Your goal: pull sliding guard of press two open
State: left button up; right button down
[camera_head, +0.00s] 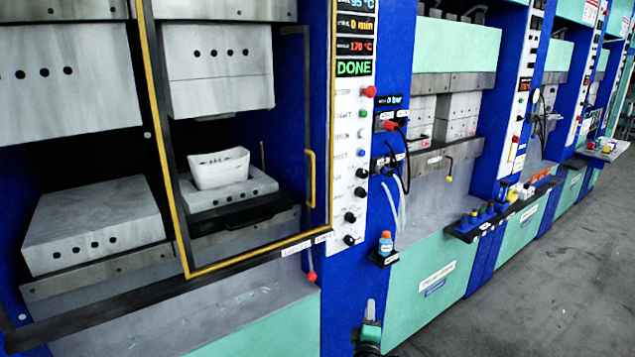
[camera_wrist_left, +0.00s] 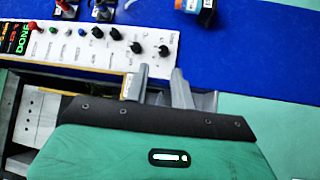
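The sliding guard (camera_head: 165,140) is a yellow-edged frame in the head view, standing across the right half of the nearest press. Its yellow upright handle (camera_head: 310,178) is on its right side, beside the control panel. The press's left half is uncovered. My left gripper (camera_head: 371,308) is low in front of the press, right of and below the handle, and apart from it. In the left wrist view its two grey fingers (camera_wrist_left: 160,72) are spread with nothing between them. A small yellow strip beside the left finger is partly hidden; I cannot tell what it is. My right gripper is not in view.
The control panel (camera_head: 352,150) has knobs and a DONE display. A white moulded part (camera_head: 218,168) sits on the lower block behind the guard. An orange-capped bottle (camera_head: 385,243) stands on a small shelf. More presses and a tool shelf (camera_head: 500,210) line the right; the floor (camera_head: 560,270) there is clear.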

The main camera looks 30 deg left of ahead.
pick_arm(q)
jog(key=w+a+r+n+g+y+b, duration=0.1)
jog(key=a+r+n+g+y, duration=0.2)
jog(key=r+n, duration=0.45)
jog(key=w+a+r+n+y, duration=0.15)
jog(key=r+n+y, duration=0.3)
jog(key=r, duration=0.55)
jog(key=n+g+b, duration=0.1)
jog(key=n+g, duration=0.4)
jog(key=n, duration=0.9)
send_near(314, 176)
jog(key=p+x, duration=0.4)
jog(key=x, duration=0.5)
jog(key=shift+w+a+r, duration=0.1)
jog(key=shift+w+a, duration=0.1)
jog(key=shift+w+a+p, duration=0.3)
jog(key=shift+a+p, duration=0.05)
jog(key=shift+a, duration=0.1)
grip_shut()
